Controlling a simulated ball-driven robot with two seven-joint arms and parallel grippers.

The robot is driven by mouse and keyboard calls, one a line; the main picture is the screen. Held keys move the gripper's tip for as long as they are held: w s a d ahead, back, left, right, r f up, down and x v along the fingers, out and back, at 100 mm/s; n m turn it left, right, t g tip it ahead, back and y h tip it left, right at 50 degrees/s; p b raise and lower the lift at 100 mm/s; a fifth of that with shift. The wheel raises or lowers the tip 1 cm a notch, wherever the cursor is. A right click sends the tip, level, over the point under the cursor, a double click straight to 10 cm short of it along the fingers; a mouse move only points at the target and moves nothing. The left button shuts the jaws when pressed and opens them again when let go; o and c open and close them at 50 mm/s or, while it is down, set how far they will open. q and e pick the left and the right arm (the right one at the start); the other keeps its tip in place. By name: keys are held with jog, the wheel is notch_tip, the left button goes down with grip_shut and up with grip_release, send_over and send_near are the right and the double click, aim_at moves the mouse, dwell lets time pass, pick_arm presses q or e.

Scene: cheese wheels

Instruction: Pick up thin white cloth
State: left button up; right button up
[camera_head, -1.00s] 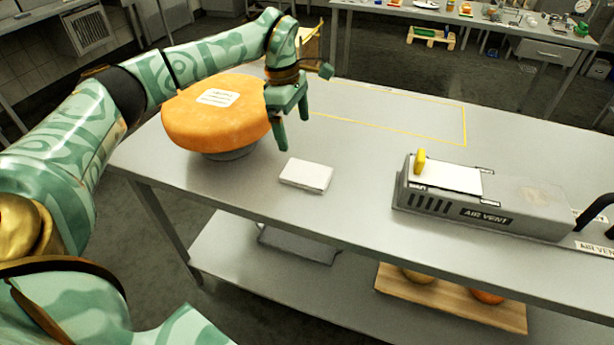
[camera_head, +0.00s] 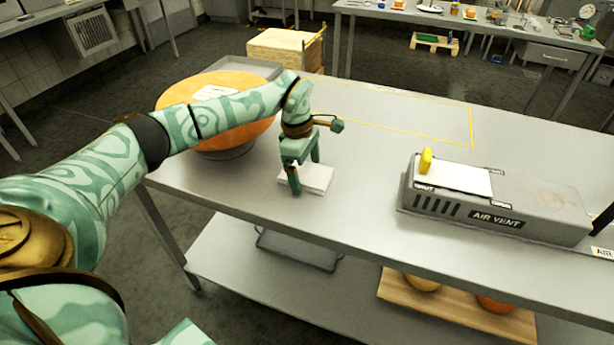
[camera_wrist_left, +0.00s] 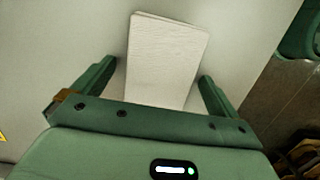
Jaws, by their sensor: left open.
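The thin white cloth (camera_head: 320,180) is a flat folded rectangle on the grey metal table (camera_head: 360,212). My left gripper (camera_head: 305,176) is open just above the cloth, at its left side in the head view, and hides part of it. In the left wrist view the cloth (camera_wrist_left: 165,62) lies between and beyond the two open fingers of the left gripper (camera_wrist_left: 155,88), with bare table on both sides. I cannot tell whether the fingertips touch the table. My right gripper is not in view.
A large orange cheese wheel (camera_head: 248,133) stands on a round grey base behind my left arm. A grey air vent box (camera_head: 540,208) with a yellow knob (camera_head: 426,161) is on the right. The table is clear between cloth and box. A lower shelf holds a wooden board (camera_head: 455,303).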

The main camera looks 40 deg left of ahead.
aim_at(309, 173)
pick_arm(q)
jog(key=c, duration=1.1)
jog(key=shift+o, duration=0.2)
jog(key=shift+r, duration=0.1)
jog(key=shift+r, duration=0.45)
notch_tip(309, 173, up, 3)
jog(key=shift+f+p, duration=0.1)
jog(key=shift+p, duration=0.6)
jog(key=s+d+r+p, duration=0.4)
jog(key=s+d+r, duration=0.4)
jog(key=s, duration=0.3)
jog(key=shift+d+r, duration=0.35)
jog(key=shift+r, duration=0.3)
jog(key=shift+o, duration=0.4)
